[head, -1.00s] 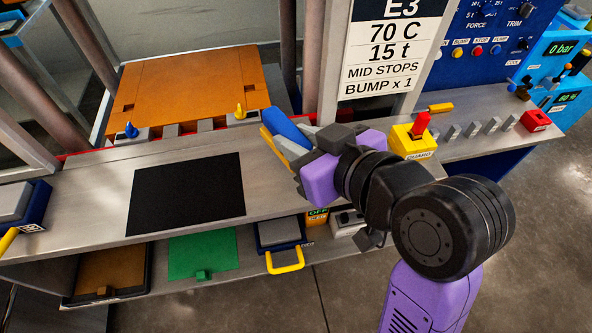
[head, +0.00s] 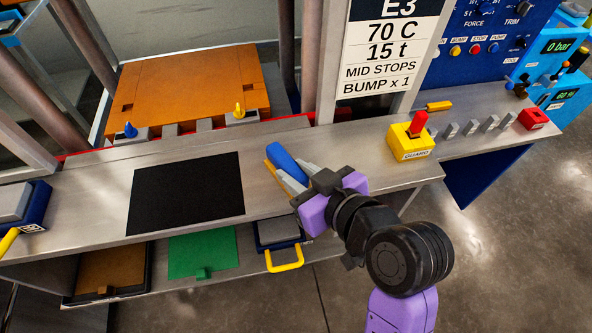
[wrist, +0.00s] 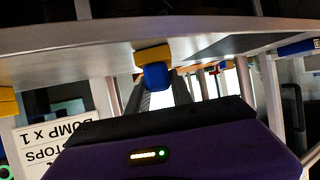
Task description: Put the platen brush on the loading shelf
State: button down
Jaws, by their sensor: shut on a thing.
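The platen brush has a blue handle (head: 289,163) with a yellow-orange edge along its left side. My gripper (head: 293,178) is shut on it, with grey fingers at its near end. The brush is over the right part of the metal loading shelf (head: 330,172), right of the black mat. I cannot tell whether it touches the shelf. In the wrist view the brush (wrist: 155,75) shows blue and yellow between my fingers, and the shelf (wrist: 90,62) fills the upper part of the upside-down picture.
A black mat (head: 187,193) lies on the shelf. A yellow guard box with a red switch (head: 412,143) stands to the right. An orange platen (head: 190,88) is behind. Below are a green plate (head: 203,252) and a yellow-handled tray (head: 285,262). Bare shelf surrounds the brush.

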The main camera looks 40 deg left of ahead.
jog(key=shift+f, duration=0.15)
jog(key=c, duration=1.1)
grip_release()
jog(key=shift+r, duration=0.2)
jog(key=b+v, duration=0.1)
jog(key=v, duration=1.1)
